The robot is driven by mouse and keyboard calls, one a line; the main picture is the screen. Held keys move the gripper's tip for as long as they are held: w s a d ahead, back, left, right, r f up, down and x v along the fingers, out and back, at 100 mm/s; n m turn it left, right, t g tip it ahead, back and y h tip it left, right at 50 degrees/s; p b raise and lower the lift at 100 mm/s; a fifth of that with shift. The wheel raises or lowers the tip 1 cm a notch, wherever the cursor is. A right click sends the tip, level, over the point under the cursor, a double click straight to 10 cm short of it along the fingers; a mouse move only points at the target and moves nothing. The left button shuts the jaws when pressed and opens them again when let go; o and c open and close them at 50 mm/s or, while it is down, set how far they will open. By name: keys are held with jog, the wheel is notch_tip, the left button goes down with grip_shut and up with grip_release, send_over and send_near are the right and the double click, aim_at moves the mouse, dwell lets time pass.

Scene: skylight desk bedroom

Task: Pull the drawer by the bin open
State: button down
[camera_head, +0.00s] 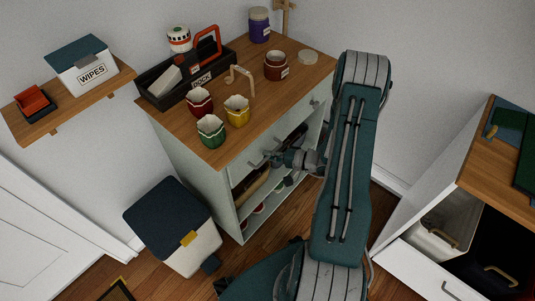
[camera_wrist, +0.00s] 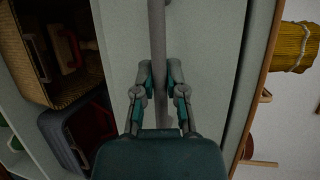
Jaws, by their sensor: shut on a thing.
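The pale cabinet (camera_head: 180,150) with a wooden top stands in the middle of the head view. The drawer front (camera_wrist: 120,45) is a pale panel close ahead in the wrist view. Its grey bar handle (camera_wrist: 157,40) runs upright there, between my fingers. My gripper (camera_wrist: 158,88) is shut on this handle; it also shows in the head view (camera_head: 275,158), at the upper front of the cabinet. The bin (camera_head: 190,255), white with a dark blue lid, stands on the floor left of the cabinet. I cannot tell whether the drawer stands out from the cabinet.
Red, yellow and green cups (camera_head: 211,130) and a black caddy (camera_head: 185,75) stand on the cabinet top. Open shelves with stored things lie below the drawer. Another unit with an open drawer (camera_head: 420,275) is at right. My arm hides part of the cabinet.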

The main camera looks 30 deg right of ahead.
jog(key=s+d, duration=0.4)
jog(key=s, duration=0.8)
jog(key=s+d, duration=0.4)
jog(key=s, duration=0.8)
jog(key=shift+s+d+f, duration=0.15)
jog(key=shift+s+d, duration=0.1)
jog(key=c, duration=0.7)
grip_release()
jog(key=v, duration=1.2)
